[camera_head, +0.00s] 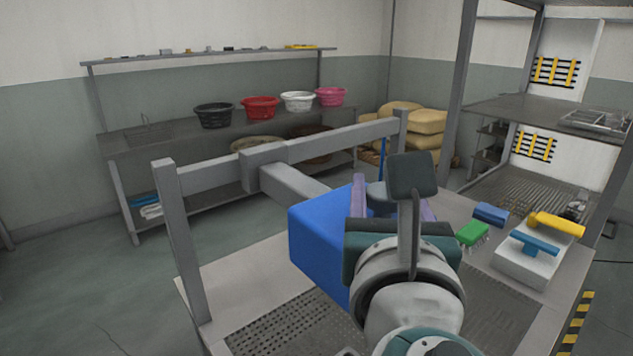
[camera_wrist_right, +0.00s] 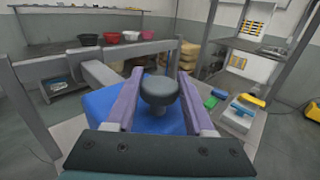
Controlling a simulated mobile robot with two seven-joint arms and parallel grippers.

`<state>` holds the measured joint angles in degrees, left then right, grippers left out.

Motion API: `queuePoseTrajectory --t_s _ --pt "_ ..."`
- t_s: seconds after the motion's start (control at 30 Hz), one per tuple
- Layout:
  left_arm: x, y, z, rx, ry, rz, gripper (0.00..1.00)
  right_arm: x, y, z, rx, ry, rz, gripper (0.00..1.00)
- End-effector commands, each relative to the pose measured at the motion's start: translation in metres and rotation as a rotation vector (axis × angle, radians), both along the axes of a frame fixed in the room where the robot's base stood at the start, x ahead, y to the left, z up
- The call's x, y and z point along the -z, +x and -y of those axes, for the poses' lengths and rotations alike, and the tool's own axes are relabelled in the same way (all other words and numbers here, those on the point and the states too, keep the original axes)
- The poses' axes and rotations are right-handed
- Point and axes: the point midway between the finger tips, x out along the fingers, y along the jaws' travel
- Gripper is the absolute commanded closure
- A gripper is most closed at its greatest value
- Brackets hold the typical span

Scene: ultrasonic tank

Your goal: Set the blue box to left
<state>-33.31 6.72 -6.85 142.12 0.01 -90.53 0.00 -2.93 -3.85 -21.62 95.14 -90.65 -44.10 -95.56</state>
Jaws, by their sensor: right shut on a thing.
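The blue box (camera_head: 318,237) is in front of my right gripper, over the grey work table, and partly hidden by my wrist. It also shows in the wrist view (camera_wrist_right: 100,105), under the fingers. A dark round knob (camera_wrist_right: 158,90) stands on its top. My right gripper (camera_head: 392,202) has purple fingers that lie on both sides of this knob, shut on it. I cannot tell whether the box's underside touches the table. My left gripper is not in view.
A grey frame beam (camera_head: 340,137) on posts crosses behind the box. To the right lie a green brush (camera_head: 473,233), a blue block (camera_head: 491,214) and a white block (camera_head: 522,265) with blue and yellow handles. The table's left part (camera_head: 243,281) is bare.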

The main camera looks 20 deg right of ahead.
Motion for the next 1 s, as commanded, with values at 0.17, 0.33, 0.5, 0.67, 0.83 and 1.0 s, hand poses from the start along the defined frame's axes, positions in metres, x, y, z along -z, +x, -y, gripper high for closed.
queuePoseTrajectory --t_s 0.17,0.33,0.5,0.67,0.83,1.0 --pt "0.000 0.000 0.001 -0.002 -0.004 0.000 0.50 -0.002 0.000 -0.004 -0.009 0.001 0.004 1.00" --pt "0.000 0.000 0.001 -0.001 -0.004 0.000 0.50 -0.002 0.000 -0.004 -0.010 0.001 0.004 0.38" --pt "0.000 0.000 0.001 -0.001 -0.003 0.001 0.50 -0.001 0.000 -0.003 -0.008 0.000 0.002 0.19" --pt "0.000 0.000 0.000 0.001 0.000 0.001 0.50 -0.001 0.000 -0.003 -0.007 0.001 0.001 0.17" --pt "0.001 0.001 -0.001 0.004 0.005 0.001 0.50 0.000 -0.004 -0.004 -0.007 0.000 0.000 0.17" --pt "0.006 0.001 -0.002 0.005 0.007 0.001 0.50 0.002 -0.029 -0.015 -0.007 0.004 -0.002 0.17"
